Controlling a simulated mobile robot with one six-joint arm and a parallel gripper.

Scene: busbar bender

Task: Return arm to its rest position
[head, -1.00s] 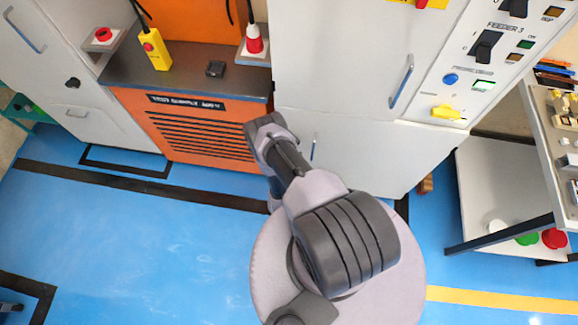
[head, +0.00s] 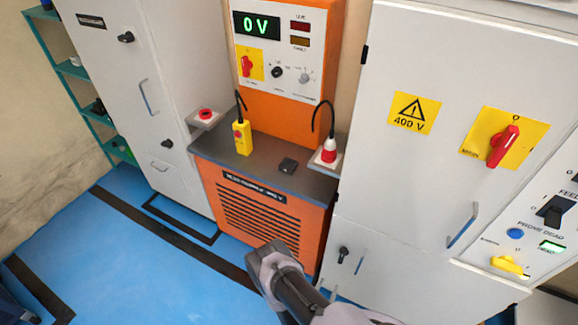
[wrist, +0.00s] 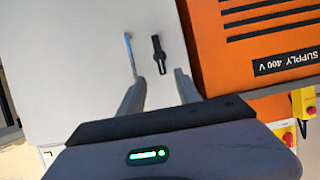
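My arm shows at the bottom of the head view, with a grey-white elbow joint (head: 270,268) and a dark link running down out of the frame. My gripper is not seen in the head view. In the wrist view my gripper (wrist: 157,82) has its two grey fingers spread apart, with nothing between them. Beyond the fingers is a white cabinet face (wrist: 75,60) with a black rotary handle (wrist: 159,53) and a thin bar handle (wrist: 129,54), apart from the fingers.
White cabinets stand on both sides; the right one carries a red switch (head: 502,146). Blue floor (head: 125,270) is clear at lower left.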

